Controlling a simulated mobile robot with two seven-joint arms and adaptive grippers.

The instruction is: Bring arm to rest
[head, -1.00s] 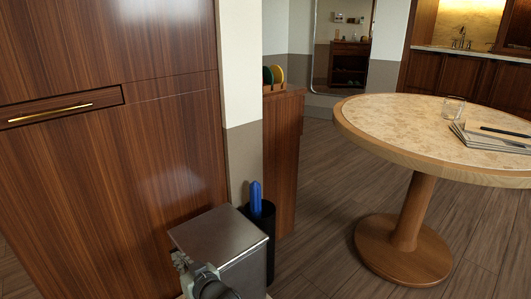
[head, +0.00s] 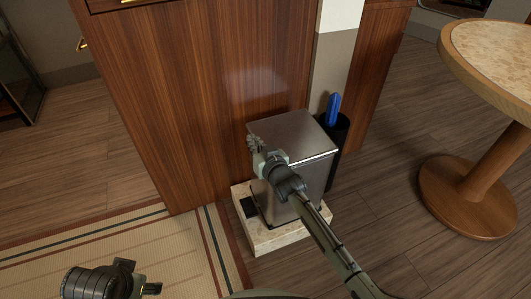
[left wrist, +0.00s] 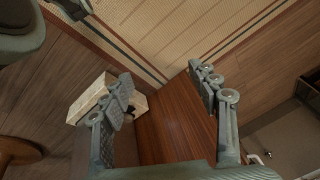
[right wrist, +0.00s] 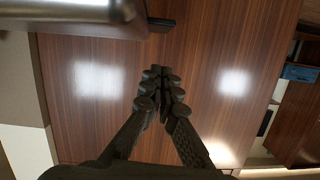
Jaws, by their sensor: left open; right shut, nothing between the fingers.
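My right arm reaches up from the lower right in the head view. Its gripper (head: 255,146) is at the left edge of the steel bin's (head: 308,133) closed lid, in front of the wooden cabinet; I cannot tell whether it touches the bin. In the right wrist view the right fingers (right wrist: 161,75) are together and empty, with the cabinet panel behind them. My left arm shows at the bottom left of the head view, over the mat. The left wrist view shows the left gripper (left wrist: 164,88) with its fingers wide apart and nothing between them.
The bin stands on a pale stone slab (head: 277,237) beside the wooden cabinet (head: 190,90). A black holder (head: 338,150) with a blue item (head: 333,109) is behind it. A round table (head: 490,50) stands right. A woven mat (head: 75,240) and open floor lie left.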

